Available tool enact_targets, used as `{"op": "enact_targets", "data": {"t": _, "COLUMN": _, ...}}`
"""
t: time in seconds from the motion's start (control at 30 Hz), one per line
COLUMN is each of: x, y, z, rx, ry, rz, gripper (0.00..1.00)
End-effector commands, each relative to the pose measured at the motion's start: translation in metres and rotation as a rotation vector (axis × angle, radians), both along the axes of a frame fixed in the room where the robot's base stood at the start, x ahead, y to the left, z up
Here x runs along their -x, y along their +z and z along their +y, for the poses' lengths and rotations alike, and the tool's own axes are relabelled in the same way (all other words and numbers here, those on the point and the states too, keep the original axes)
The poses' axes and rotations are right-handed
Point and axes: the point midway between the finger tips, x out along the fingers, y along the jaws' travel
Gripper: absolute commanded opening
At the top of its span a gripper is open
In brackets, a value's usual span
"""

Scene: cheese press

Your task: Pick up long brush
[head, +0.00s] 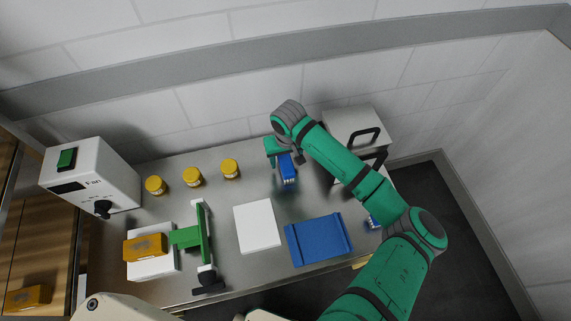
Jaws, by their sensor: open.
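My gripper (277,149) is at the back of the metal table, right of the yellow-lidded jars. It points down, and its fingers are small and partly hidden by my wrist. A blue brush-like object (288,172) with pale marks at its near end lies just below and in front of my gripper. I cannot tell whether the fingers touch it. A second small blue object (374,222), maybe another brush, shows at the table's right side, partly hidden by my arm. I cannot tell for sure which of the two is the long brush.
A blue tray (300,257) and white board (244,241) lie at the front. A green press (205,240) stands left of them. Three jars (193,178) stand at the back. A white box with black handle (345,118) is behind my arm.

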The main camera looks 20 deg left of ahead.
Motion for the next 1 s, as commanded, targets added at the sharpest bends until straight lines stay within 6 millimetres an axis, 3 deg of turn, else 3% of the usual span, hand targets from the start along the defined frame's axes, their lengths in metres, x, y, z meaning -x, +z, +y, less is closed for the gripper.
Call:
{"op": "enact_targets", "data": {"t": 0.13, "x": -0.0012, "y": -0.0115, "z": 0.0002, "rx": 0.0, "ry": 0.0, "rz": 0.0, "gripper": 0.56}}
{"op": "enact_targets", "data": {"t": 0.37, "x": -0.0011, "y": -0.0128, "z": 0.0008, "rx": 0.0, "ry": 0.001, "rz": 0.0, "gripper": 0.56}}
{"op": "enact_targets", "data": {"t": 0.57, "x": -0.0009, "y": -0.0127, "z": 0.0011, "rx": -0.001, "ry": 0.002, "rz": 0.0, "gripper": 0.13}}
{"op": "enact_targets", "data": {"t": 0.6, "x": -0.0009, "y": -0.0127, "z": 0.001, "rx": -0.001, "ry": 0.001, "rz": 0.0, "gripper": 0.1}}
{"op": "enact_targets", "data": {"t": 1.0, "x": -0.0014, "y": -0.0069, "z": 0.0009, "rx": -0.002, "ry": 0.0, "rz": -0.001, "gripper": 0.1}}
